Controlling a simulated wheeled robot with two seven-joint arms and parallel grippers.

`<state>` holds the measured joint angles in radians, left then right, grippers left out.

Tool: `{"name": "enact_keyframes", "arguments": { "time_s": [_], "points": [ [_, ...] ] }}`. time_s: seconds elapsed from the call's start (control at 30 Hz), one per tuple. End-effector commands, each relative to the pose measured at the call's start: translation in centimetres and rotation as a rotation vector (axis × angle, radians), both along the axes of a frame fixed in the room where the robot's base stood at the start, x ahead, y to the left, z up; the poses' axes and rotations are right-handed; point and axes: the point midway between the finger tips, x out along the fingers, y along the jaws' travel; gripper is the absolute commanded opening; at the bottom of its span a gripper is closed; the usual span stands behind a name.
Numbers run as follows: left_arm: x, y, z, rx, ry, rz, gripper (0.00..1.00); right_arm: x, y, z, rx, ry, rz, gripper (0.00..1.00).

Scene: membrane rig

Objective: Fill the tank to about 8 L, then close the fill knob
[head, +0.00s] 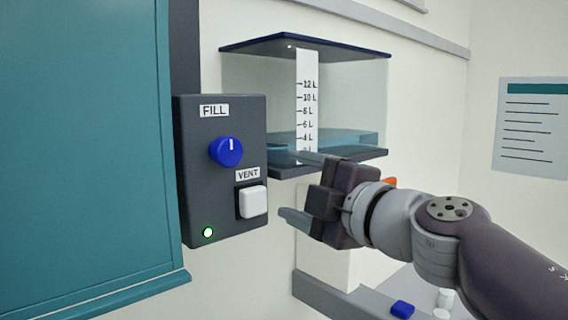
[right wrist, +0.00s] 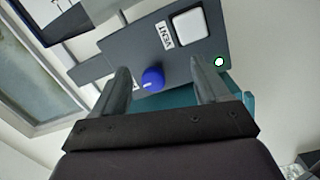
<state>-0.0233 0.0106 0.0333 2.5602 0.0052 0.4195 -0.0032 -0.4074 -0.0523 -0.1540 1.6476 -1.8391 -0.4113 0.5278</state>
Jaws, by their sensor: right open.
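The clear tank (head: 345,95) is on the wall, with a scale strip (head: 308,75) marked up to 12 L. Blue water (head: 350,138) stands low in it, its surface near the 4 L mark. The blue fill knob (head: 227,151) sits on the dark control box (head: 220,195), its white line pointing about straight up. My right gripper (head: 298,185) is open and empty, in front of and to the right of the box. In the right wrist view the knob (right wrist: 152,79) shows between the open fingers, beyond them. My left gripper is not in view.
A white VENT button (head: 253,201) and a lit green lamp (head: 208,232) are on the box below the knob. A teal panel (head: 80,150) stands at the left. A ledge (head: 345,300) with a blue item (head: 402,308) lies below. A notice (head: 530,125) hangs at right.

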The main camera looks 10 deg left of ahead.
Motion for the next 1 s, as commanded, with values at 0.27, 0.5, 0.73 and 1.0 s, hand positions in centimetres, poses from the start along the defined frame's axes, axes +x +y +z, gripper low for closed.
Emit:
{"name": "enact_keyframes", "arguments": {
  "time_s": [0.27,0.5,0.73,1.0],
  "points": [
    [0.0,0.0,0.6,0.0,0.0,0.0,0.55,-3.7,2.3,4.4,-0.163,-0.168,0.106,0.74],
    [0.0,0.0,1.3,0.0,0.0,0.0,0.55,-1.5,5.1,4.4,-0.162,-0.166,0.105,0.74],
    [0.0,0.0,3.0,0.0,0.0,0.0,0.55,0.5,7.7,4.7,-0.162,-0.164,0.105,0.74],
    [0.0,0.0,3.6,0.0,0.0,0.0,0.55,1.5,8.8,4.3,-0.162,-0.166,0.102,0.74]
  ]
}}
